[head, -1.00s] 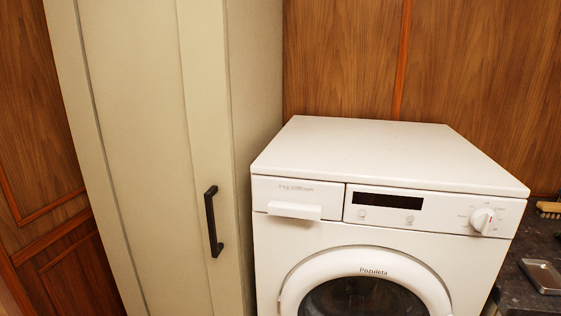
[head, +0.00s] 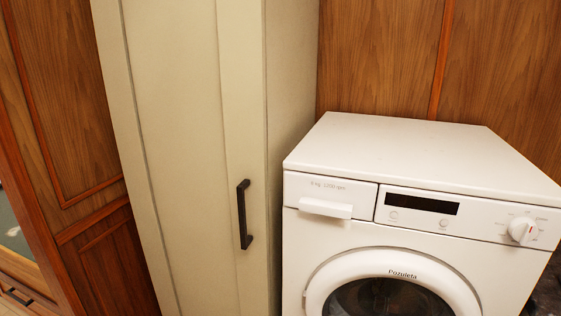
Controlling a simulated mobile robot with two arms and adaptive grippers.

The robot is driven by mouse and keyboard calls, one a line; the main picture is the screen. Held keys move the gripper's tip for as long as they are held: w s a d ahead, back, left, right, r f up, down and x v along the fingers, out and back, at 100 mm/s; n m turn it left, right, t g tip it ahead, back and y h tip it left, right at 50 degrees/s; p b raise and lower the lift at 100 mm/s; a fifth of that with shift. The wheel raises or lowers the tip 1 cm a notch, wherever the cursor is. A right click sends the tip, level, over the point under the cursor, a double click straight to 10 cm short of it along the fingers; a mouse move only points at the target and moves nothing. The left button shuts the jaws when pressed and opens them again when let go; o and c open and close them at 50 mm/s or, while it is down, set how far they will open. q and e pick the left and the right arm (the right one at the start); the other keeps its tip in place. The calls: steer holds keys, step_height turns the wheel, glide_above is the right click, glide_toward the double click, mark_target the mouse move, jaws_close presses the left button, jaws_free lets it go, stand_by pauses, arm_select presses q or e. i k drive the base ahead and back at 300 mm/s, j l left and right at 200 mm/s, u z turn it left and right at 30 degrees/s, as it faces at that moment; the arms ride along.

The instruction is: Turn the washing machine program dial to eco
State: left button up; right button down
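The white washing machine (head: 420,165) stands at the right of the head view, its front facing me. A dark display (head: 421,204) and two small round buttons are left of the dial. The round door (head: 391,265) is below and appears closed. Neither of my grippers is in view.
A tall cream cabinet (head: 185,130) with a black handle (head: 244,214) stands close at the left of the machine. Wood-panelled walls are behind. A dark surface (head: 545,290) shows at the lower right edge. Nothing stands on the machine's top.

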mark_target(524, 229)
steer(key=z, duration=1.55)
